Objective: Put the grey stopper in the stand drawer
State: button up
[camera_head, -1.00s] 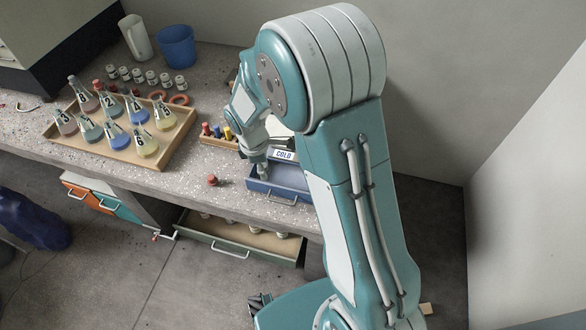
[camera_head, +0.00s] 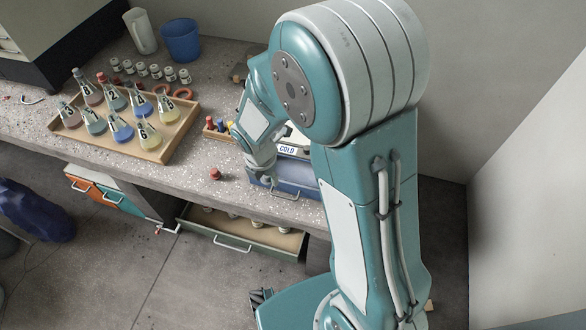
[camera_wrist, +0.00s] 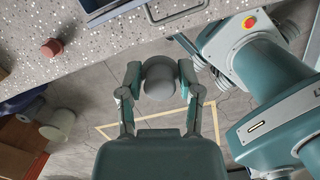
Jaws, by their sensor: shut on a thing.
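My gripper (camera_wrist: 160,85) is shut on the grey stopper (camera_wrist: 160,76), a rounded grey piece between its two fingers. In the wrist view they show in front of the bench edge, with floor behind. In the head view my gripper (camera_head: 266,180) is at the left of a blue drawer (camera_head: 294,190) with a bar handle, below a COLD label. The stopper cannot be made out there. In the wrist view the handle (camera_wrist: 176,18) shows beyond the stopper. My arm hides the drawer's right part, and I cannot see all of its inside.
A red stopper (camera_head: 215,174) stands on the bench (camera_head: 110,168), left of the gripper. A wooden tray (camera_head: 152,153) holds several flasks. A green-fronted drawer (camera_head: 232,247) is open below the bench with several items inside. A blue cup (camera_head: 181,42) stands at the back.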

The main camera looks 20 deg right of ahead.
jog(key=w+d+f, duration=0.1)
jog(key=w+d, duration=0.1)
jog(key=d, duration=0.1)
jog(key=w+d+f, duration=0.1)
jog(key=shift+w+d+f, duration=0.3)
jog(key=shift+w+d, duration=0.05)
send_over(292, 177)
notch_tip(292, 177, down, 6)
jog(key=shift+s+a+r, duration=0.1)
jog(key=shift+f, duration=1.55)
jog(key=o, duration=0.8)
